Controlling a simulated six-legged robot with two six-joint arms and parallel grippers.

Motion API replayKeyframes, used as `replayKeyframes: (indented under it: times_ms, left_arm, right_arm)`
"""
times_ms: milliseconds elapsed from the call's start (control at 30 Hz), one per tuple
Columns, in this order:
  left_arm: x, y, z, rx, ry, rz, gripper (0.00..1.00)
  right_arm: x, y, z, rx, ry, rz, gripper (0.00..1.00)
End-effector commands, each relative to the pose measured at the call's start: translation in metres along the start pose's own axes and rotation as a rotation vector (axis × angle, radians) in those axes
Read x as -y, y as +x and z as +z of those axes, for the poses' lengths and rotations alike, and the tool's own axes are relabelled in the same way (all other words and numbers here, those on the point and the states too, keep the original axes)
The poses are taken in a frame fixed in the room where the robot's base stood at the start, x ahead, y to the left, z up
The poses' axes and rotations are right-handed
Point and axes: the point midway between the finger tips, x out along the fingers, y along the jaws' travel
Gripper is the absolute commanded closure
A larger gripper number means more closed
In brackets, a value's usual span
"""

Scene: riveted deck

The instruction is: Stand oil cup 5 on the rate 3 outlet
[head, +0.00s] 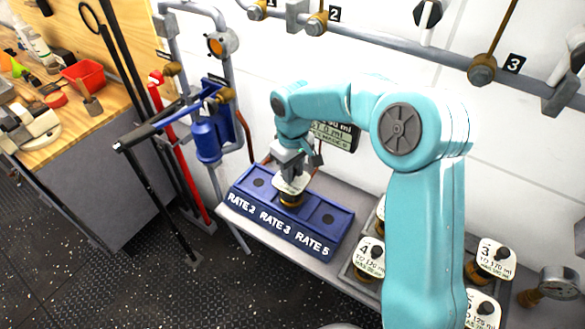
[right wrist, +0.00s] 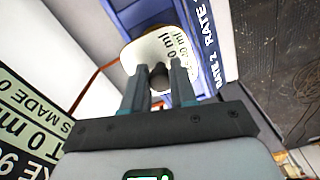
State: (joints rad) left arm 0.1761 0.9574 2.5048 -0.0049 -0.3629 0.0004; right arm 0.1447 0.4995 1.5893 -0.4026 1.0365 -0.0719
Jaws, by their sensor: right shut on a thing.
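My right gripper (head: 289,165) is shut on the dark knob of an oil cup (head: 291,188) with a white top label and a brassy lower body. In the right wrist view the fingers (right wrist: 160,82) close on the knob above the cup's label (right wrist: 150,48); "0 ml" reads there, but its number is hidden. The cup is upright at the middle place of the blue block (head: 290,236), marked RATE 3 (head: 275,222). I cannot tell whether it touches the block. The RATE 2 (head: 258,182) and RATE 5 (head: 328,218) outlets are bare. My left gripper is not in view.
Cup 4 (head: 368,260), cup 3 (head: 491,260) and another cup (head: 482,309) stand in a rack at the right, partly hidden by my right arm. A blue oiler (head: 206,138) and pipes stand left of the block. A display (head: 336,136) is behind the arm.

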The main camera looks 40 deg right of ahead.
Motion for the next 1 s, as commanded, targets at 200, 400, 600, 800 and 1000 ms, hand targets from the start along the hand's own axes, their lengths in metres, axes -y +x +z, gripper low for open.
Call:
replayKeyframes:
  times_ms: [200,400,600,800,1000]
  left_arm:
    - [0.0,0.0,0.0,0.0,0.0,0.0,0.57]
    - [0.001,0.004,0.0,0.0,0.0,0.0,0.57]
    - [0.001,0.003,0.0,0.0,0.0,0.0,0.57]
    - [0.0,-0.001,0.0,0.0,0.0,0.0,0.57]
    - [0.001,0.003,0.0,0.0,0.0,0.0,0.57]
  right_arm:
    - [0.0,0.0,0.0,-0.003,0.001,0.001,1.0]
    - [0.0,0.005,0.0,-0.001,0.001,0.0,0.7]
    - [0.0,0.004,0.0,-0.001,0.001,0.0,0.48]
    - [0.0,0.0,0.0,-0.001,0.001,0.0,0.48]
    - [0.0,-0.029,-0.001,-0.007,0.002,0.002,0.48]
